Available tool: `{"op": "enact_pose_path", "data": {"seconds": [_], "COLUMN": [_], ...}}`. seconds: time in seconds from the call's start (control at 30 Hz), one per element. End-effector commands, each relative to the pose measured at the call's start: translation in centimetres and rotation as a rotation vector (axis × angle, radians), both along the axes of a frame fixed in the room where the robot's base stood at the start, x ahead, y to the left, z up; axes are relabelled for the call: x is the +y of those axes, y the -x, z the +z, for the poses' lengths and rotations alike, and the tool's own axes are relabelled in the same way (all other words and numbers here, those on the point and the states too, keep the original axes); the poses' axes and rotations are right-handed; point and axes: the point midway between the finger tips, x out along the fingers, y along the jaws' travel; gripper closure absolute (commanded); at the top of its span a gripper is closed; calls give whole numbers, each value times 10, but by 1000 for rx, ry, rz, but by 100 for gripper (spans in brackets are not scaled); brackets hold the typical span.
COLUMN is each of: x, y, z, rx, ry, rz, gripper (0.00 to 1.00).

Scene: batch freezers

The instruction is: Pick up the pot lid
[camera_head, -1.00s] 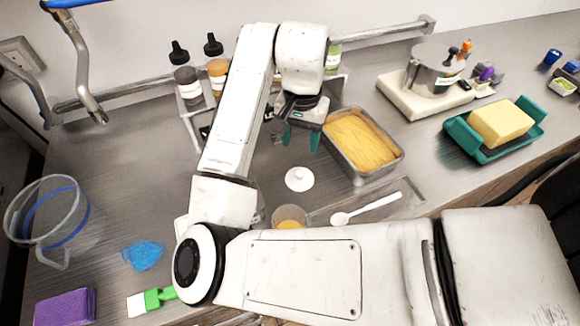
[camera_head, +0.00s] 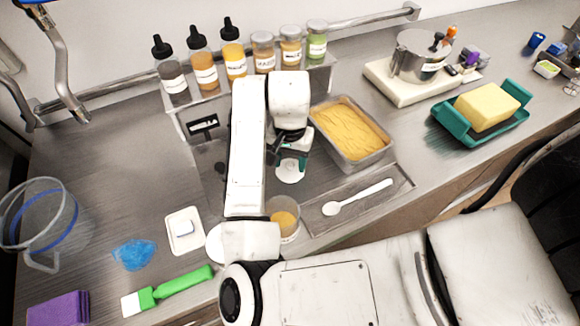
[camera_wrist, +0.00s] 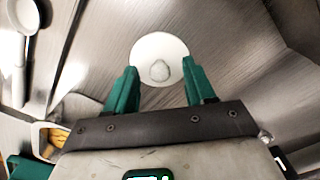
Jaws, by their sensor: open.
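The pot lid (camera_head: 289,175) is a small white disc with a round knob. It lies on the steel counter just below my gripper (camera_head: 289,158) in the head view, where my gripper partly covers it. In the wrist view the lid (camera_wrist: 158,44) lies ahead of and between the green fingers of my gripper (camera_wrist: 160,68), with its knob centred in the gap. The fingers are open and hold nothing. I cannot tell how much height is left between the fingertips and the lid.
A metal pan of yellow food (camera_head: 350,132) stands close on the right. A white spoon (camera_head: 357,198) lies on a tray nearer me, beside a cup with yellow contents (camera_head: 284,217). Bottles and jars (camera_head: 236,60) line a rack behind. A green brush (camera_head: 168,290) lies at front left.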

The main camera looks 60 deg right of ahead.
Motion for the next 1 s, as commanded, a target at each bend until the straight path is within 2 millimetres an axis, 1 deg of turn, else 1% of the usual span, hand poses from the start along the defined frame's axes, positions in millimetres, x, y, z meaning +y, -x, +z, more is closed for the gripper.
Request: {"op": "enact_pose_path", "data": {"seconds": [0.17, 0.73, 1.0], "x": [0, 0, 0], "y": [0, 0, 0], "z": [0, 0, 0], "rx": [0, 0, 0], "ry": [0, 1, 1], "rz": [0, 0, 0], "gripper": [46, 100, 100]}}
